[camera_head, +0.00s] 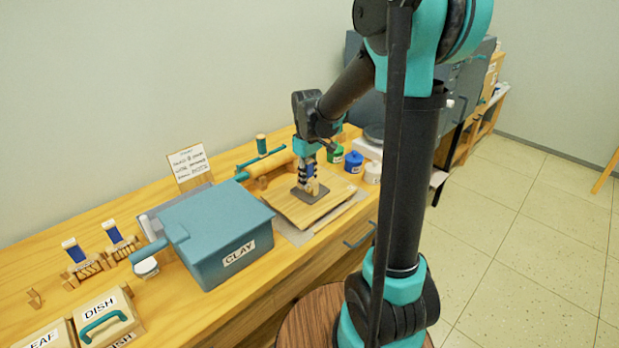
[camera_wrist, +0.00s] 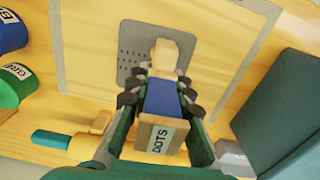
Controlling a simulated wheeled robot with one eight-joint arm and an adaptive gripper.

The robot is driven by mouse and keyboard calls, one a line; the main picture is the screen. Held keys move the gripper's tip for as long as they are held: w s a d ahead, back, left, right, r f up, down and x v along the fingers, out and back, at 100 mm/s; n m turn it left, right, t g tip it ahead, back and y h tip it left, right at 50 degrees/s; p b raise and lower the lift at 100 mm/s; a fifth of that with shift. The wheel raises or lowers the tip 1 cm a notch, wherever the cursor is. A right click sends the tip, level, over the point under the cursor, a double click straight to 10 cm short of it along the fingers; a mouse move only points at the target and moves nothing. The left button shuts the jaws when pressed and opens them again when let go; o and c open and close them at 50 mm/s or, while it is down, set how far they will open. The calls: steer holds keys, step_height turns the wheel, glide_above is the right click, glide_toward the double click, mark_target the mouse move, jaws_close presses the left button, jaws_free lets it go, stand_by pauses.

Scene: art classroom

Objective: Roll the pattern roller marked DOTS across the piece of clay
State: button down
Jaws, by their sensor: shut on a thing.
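My gripper (camera_head: 308,172) is shut on the pattern roller marked DOTS (camera_wrist: 165,103), which has a blue grip and a pale wooden end. The label DOTS faces the wrist camera. The piece of clay (camera_head: 318,196) is a flat grey slab on the wooden board (camera_head: 285,208). The roller's far end is over the clay, low at its surface; exact contact is hard to tell. In the wrist view the clay (camera_wrist: 131,42) shows rows of small dark dots left of the roller. The fingers partly hide the roller's head.
A lidded blue-grey CLAY box (camera_head: 215,235) stands left of the board. A rolling pin (camera_head: 268,165) with teal handles lies behind it. Paint jars, including a blue one (camera_head: 353,162), stand to the right. Two other rollers sit in racks (camera_head: 85,268) at the left.

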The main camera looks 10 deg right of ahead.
steer(key=shift+s+a+f, duration=0.1)
steer(key=shift+s+a, duration=0.25)
steer(key=shift+s, duration=0.05)
steer(key=shift+s+a, duration=0.2)
steer(key=shift+a, duration=0.05)
steer(key=shift+s+a, duration=0.25)
steer(key=shift+a, duration=0.05)
steer(key=shift+a, duration=0.15)
steer(key=shift+s+a+r, duration=0.2)
steer(key=shift+s+a, duration=0.2)
steer(key=shift+a, duration=0.05)
steer(key=shift+f, duration=0.2)
stand_by(0.3)
step_height(320, 180, up, 8)
stand_by(0.9)
